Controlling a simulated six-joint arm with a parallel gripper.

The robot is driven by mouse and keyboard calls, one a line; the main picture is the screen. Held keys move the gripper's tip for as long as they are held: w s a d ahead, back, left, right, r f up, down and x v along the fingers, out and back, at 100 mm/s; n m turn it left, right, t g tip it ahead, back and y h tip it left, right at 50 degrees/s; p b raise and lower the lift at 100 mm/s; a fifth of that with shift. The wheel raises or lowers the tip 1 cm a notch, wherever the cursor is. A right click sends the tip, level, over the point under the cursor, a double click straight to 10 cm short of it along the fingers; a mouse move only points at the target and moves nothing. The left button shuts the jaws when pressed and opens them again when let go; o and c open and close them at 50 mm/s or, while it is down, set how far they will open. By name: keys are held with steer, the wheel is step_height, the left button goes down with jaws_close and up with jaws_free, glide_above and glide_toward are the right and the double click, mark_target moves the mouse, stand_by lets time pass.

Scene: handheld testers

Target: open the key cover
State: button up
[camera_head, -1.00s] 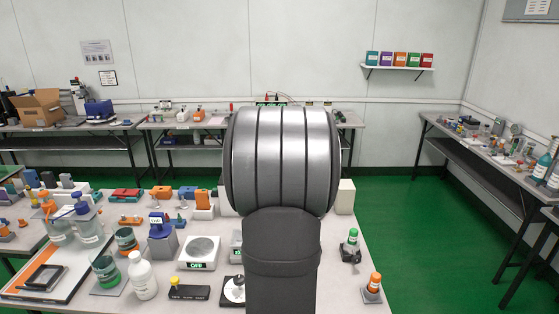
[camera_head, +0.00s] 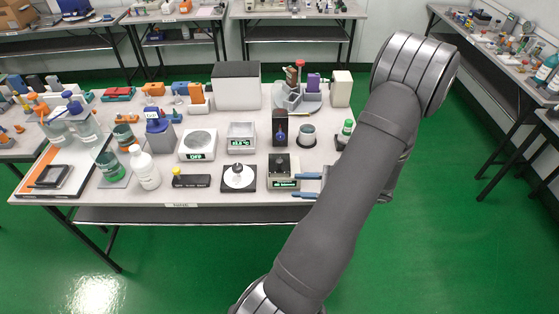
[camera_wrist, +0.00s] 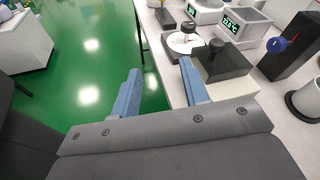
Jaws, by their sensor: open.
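A handheld tester (camera_head: 283,172) with a dark top, a small round knob and a green display stands near the front right edge of the table. It also shows in the wrist view (camera_wrist: 222,64), where a dark flap-like cover with a knob lies over its top; it appears closed. My gripper (camera_head: 302,186) has two blue fingers, spread apart and empty. In the head view they are just right of the tester. In the wrist view my gripper (camera_wrist: 159,67) has its right finger close to the tester's near side; I cannot tell whether they touch.
A dark upright box with a blue knob (camera_head: 280,128) and a grey cup (camera_head: 307,135) stand behind. The green floor (camera_wrist: 100,60) is open beyond the table's front edge.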

mark_target(282, 163)
steer(key=s+d+f+m+t+h, duration=0.1)
steer(key=d+m+t+h, duration=0.1)
steer(key=d+m+t, duration=0.55)
steer(key=shift+m+t, duration=0.65)
steer(key=shift+m, duration=0.1)
steer(key=x, duration=1.2)
steer(key=s+a+x, duration=0.1)
steer(key=x, duration=0.5)
steer(key=shift+a+f, duration=0.15)
steer(key=shift+a, duration=0.05)
jaws_close()
